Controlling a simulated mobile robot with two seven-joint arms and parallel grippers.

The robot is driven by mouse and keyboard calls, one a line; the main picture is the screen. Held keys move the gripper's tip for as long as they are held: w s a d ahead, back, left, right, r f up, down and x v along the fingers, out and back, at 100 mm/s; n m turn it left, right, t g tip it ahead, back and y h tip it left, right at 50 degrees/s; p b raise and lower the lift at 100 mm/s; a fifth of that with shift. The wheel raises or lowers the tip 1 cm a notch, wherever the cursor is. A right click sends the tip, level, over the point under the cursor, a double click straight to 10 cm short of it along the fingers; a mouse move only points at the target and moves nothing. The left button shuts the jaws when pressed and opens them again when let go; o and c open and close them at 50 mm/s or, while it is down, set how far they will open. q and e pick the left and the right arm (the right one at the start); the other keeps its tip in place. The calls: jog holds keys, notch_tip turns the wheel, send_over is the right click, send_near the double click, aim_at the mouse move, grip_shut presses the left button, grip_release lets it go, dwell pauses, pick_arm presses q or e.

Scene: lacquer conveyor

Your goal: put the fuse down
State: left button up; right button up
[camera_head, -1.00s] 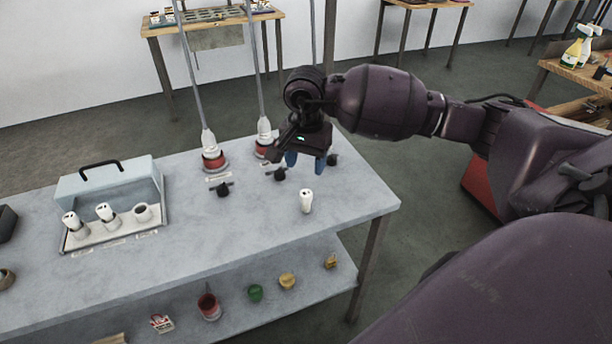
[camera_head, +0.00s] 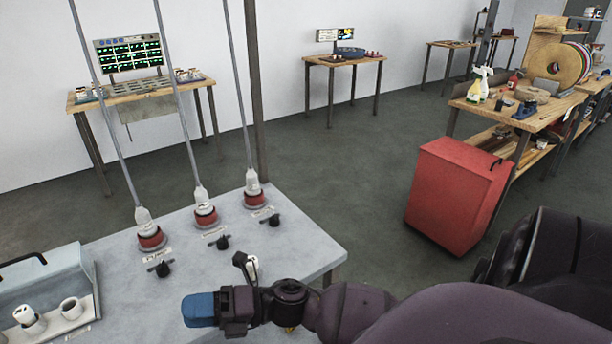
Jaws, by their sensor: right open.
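A white fuse (camera_head: 253,265) is on the grey bench near its right corner, partly hidden behind my right gripper and wrist. My right gripper (camera_head: 198,310) is open, its blue fingers pointing left over the front of the bench, apart from the fuse. At the lower left, a fuse box (camera_head: 78,262) is cut off by the picture edge. It shows one white fuse (camera_head: 28,318) standing in it and an empty round socket (camera_head: 70,308). My left gripper is out of view.
Three red-based connectors (camera_head: 205,215) with upright rods stand along the bench's back edge, with black knobs (camera_head: 222,242) before them. A red cabinet (camera_head: 455,195) stands on the floor at right, by a cluttered wooden bench (camera_head: 465,104). The floor between is clear.

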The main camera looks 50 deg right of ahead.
jog(key=s+d+f+m+h, duration=0.4)
jog(key=f+m, duration=0.3)
jog(key=m, duration=0.3)
jog(key=s+d+f+m+h, duration=0.4)
jog(key=f+m+h, duration=0.3)
jog(key=m, duration=0.4)
jog(key=s+d+f+m+h, duration=0.3)
jog(key=s+f+m+h, duration=0.3)
jog(key=m, duration=0.5)
jog(key=shift+s+d+f, duration=0.2)
jog(key=shift+d+f, duration=0.2)
jog(key=shift+f, duration=0.4)
